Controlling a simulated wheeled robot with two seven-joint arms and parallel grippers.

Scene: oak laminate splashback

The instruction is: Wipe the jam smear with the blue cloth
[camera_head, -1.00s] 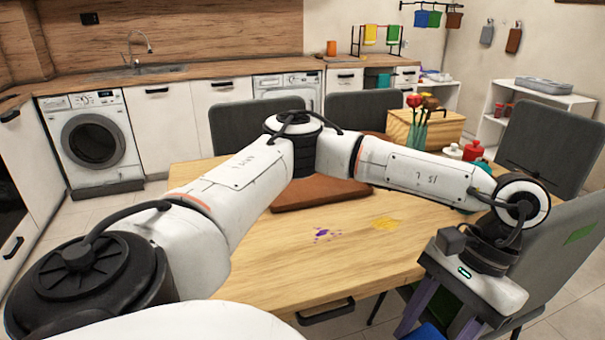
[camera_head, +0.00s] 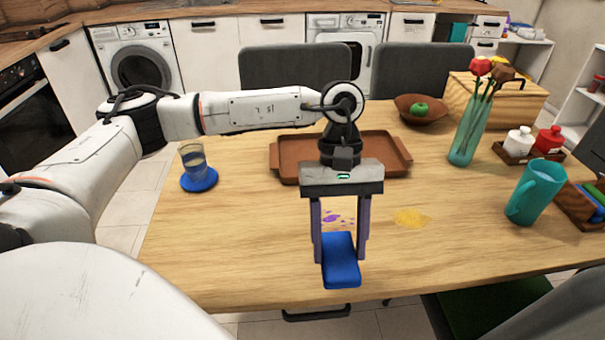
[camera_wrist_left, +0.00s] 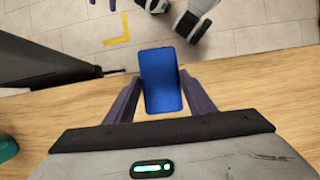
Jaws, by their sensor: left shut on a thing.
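My left gripper (camera_head: 340,256) is shut on the blue cloth (camera_head: 341,272), a folded block hanging between its purple fingers. The cloth also shows in the left wrist view (camera_wrist_left: 160,80), where it overlaps the table's front edge. It appears held above the tabletop; the exact height is unclear. A purple smear (camera_head: 333,218), likely the jam, lies on the wood behind the cloth, seen between the fingers. A yellow smear (camera_head: 411,217) lies to its right. Purple parts at the left wrist view's top edge may belong to my right gripper; they are too cropped to judge.
A brown tray (camera_head: 400,170) lies behind the gripper. A glass (camera_head: 194,160) stands on a blue coaster (camera_head: 200,183) at left. A teal mug (camera_head: 535,192), flower vase (camera_head: 467,140) and condiment bottles (camera_head: 519,140) stand at right. The table (camera_head: 240,240) is clear around the smears.

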